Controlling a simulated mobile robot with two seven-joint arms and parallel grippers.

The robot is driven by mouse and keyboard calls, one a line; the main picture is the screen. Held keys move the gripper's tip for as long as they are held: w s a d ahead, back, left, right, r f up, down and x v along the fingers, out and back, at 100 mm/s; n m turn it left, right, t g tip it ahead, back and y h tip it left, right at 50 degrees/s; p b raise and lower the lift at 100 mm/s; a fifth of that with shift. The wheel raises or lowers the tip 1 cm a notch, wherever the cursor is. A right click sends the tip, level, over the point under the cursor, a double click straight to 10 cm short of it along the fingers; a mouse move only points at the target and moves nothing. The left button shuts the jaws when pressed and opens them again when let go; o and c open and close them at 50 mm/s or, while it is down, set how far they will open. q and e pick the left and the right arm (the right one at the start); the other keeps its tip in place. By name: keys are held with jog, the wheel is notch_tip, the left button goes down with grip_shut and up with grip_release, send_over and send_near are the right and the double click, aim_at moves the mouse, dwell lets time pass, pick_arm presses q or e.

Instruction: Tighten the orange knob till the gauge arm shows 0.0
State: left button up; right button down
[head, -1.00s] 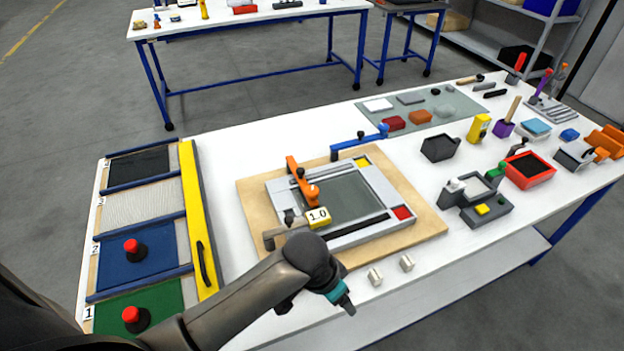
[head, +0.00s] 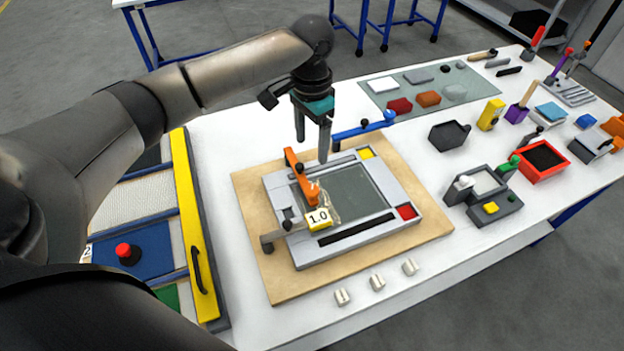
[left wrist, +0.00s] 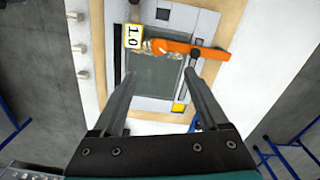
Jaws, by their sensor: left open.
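The orange gauge arm (head: 297,172) lies over the left side of a grey frame with a dark panel (head: 356,192). The orange knob (head: 312,191) sits near its front end, beside a yellow block (head: 318,219) reading 1.0. In the left wrist view the orange arm (left wrist: 190,49) runs across the top of the panel, and the 1.0 label (left wrist: 134,37) is at its left end. My left gripper (head: 312,150) is open and empty, fingers down, above the back of the frame. Its fingers (left wrist: 161,74) straddle the panel in the wrist view. My right gripper is out of view.
The frame lies on a wooden board (head: 265,240). A blue arm with a knob (head: 364,127) lies just behind it. Yellow rail (head: 190,220) and colored panels are at left. Small white blocks (head: 377,282) lie in front. Several tools and bins crowd the right side.

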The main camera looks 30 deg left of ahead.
aim_at(312, 190)
pick_arm(q)
notch_tip(312, 190, down, 15)
jog(key=shift+d+r+b, duration=0.1)
jog(key=shift+r+b, duration=0.05)
jog(key=shift+b, duration=0.2)
grip_shut()
dwell(0.6)
